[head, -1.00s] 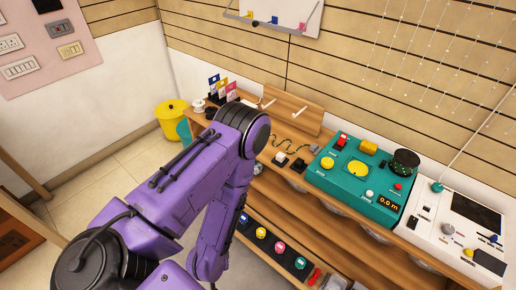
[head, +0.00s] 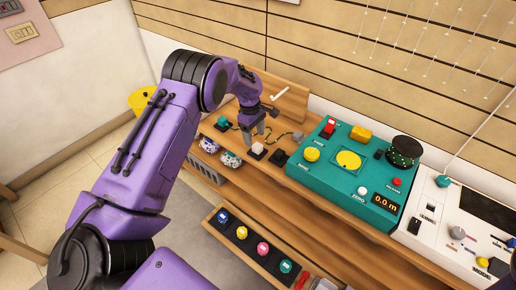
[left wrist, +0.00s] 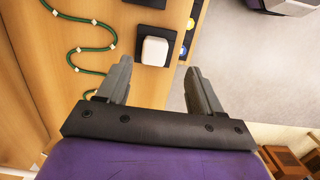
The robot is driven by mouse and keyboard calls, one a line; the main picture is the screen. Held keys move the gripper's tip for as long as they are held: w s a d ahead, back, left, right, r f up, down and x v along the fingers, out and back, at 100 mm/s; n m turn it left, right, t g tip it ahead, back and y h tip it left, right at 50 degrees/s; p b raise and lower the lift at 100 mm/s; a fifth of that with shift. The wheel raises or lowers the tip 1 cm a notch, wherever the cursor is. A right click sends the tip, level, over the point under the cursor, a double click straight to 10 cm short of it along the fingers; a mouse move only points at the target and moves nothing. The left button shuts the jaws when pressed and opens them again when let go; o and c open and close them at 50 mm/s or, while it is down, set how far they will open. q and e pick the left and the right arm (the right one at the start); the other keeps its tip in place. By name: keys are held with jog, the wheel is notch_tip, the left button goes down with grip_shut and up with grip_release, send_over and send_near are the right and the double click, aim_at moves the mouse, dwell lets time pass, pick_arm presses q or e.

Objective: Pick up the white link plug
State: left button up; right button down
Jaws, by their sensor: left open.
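The white link plug (head: 257,148) is a small white block with rounded edges, seated on a black square base on the wooden bench. In the left wrist view the white plug (left wrist: 155,51) shows just beyond the fingertips, roughly between their lines. My left gripper (head: 258,134) is open and empty, pointing down just above and behind the plug in the head view. In the left wrist view its two fingers (left wrist: 158,72) are spread wide with nothing between them. My right gripper is not in view.
A black plug (head: 278,157) sits close to the right of the white one. A green cord with white beads (left wrist: 92,46) lies nearby. A teal plug (head: 222,123) stands to the left. A teal console (head: 330,178) is to the right. A lower shelf tray (head: 290,286) holds coloured knobs.

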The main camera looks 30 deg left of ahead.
aim_at(257, 145)
pick_arm(q)
jog(key=f, duration=0.6)
jog(key=shift+w+d+f, duration=0.2)
jog(key=shift+w+d, duration=0.2)
jog(key=c, duration=1)
jog(key=shift+c, duration=0.2)
